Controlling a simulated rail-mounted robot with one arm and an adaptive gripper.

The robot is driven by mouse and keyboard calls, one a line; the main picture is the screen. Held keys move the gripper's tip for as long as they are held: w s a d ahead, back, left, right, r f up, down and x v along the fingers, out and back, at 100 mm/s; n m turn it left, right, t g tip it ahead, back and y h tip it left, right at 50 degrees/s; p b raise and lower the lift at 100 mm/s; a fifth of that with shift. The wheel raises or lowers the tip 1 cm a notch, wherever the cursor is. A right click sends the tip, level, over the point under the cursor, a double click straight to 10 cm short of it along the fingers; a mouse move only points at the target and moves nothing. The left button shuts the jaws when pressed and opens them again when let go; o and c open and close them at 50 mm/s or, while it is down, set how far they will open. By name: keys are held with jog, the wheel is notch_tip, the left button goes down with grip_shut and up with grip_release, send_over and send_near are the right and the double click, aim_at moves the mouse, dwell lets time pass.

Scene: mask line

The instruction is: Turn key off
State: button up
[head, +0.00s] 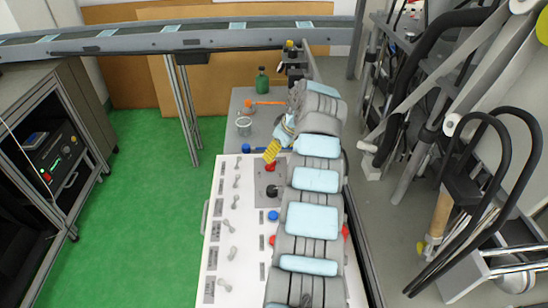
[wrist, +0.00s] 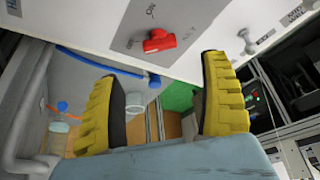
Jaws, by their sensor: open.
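The red key switch (wrist: 159,41) sits on a grey plate (wrist: 190,14) set in the white panel. Its handle lies roughly sideways in the wrist view, and an "ON" label is printed above it. In the head view the red key (head: 270,167) shows just below my yellow fingertips, partly hidden by them. My gripper (wrist: 160,72) is open and empty, with its ribbed yellow fingers apart on either side of the key's line and short of it. In the head view my gripper (head: 272,150) is over the panel's far end.
A black knob (head: 272,190) and a blue button (head: 273,215) lie nearer on the white panel (head: 228,190). Several small toggles line its left side. A blue-ended handle (head: 247,148) and a grey cup (head: 243,127) stand beyond. Machinery crowds the right; green floor is clear at left.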

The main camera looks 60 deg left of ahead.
jog(key=shift+v, duration=1.6)
